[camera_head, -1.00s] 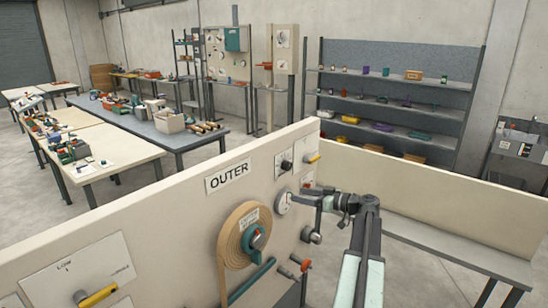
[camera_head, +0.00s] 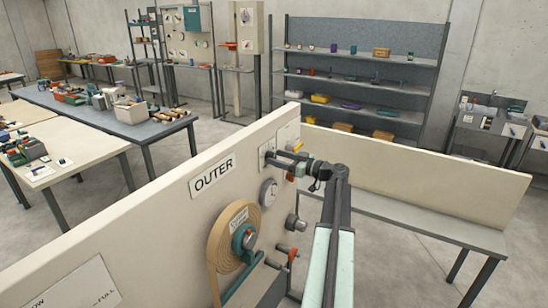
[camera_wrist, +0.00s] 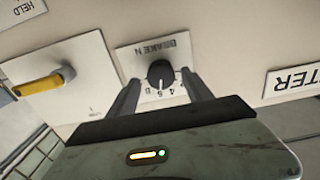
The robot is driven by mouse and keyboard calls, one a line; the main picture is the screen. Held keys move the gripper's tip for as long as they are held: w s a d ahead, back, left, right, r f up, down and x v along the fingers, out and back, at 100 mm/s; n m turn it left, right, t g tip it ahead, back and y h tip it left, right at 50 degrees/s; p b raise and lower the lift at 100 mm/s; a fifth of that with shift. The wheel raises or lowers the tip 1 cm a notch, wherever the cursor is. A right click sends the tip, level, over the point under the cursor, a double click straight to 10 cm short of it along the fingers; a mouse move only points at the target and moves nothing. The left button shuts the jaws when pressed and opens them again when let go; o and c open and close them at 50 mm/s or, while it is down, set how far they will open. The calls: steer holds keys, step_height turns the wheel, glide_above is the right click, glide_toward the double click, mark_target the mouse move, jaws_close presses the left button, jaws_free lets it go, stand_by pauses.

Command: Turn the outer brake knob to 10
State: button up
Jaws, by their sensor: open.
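The outer brake knob (camera_wrist: 161,73) is a small black knob on a white plate (camera_wrist: 178,48) marked "BRAKE N", seen upside down in the wrist view. A few scale digits show below the knob, but its setting is too small to read. My gripper (camera_wrist: 163,84) is open, with one dark finger on each side of the knob and gaps visible between. I cannot tell how far the fingertips are from the panel face. In the head view my gripper (camera_head: 277,157) reaches the panel's upper right, and its fingers largely hide the knob.
A yellow lever (camera_wrist: 40,86) sits on a neighbouring plate. An OUTER label (camera_head: 212,176), a round gauge (camera_head: 268,193) and a tan spool (camera_head: 222,233) are on the same panel. A low cream wall (camera_head: 420,178) stands to the right. Tables and shelves are farther back.

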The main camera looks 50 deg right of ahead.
steer(key=shift+x, duration=0.85)
steer(key=shift+a, duration=0.1)
steer(key=shift+c, duration=0.3)
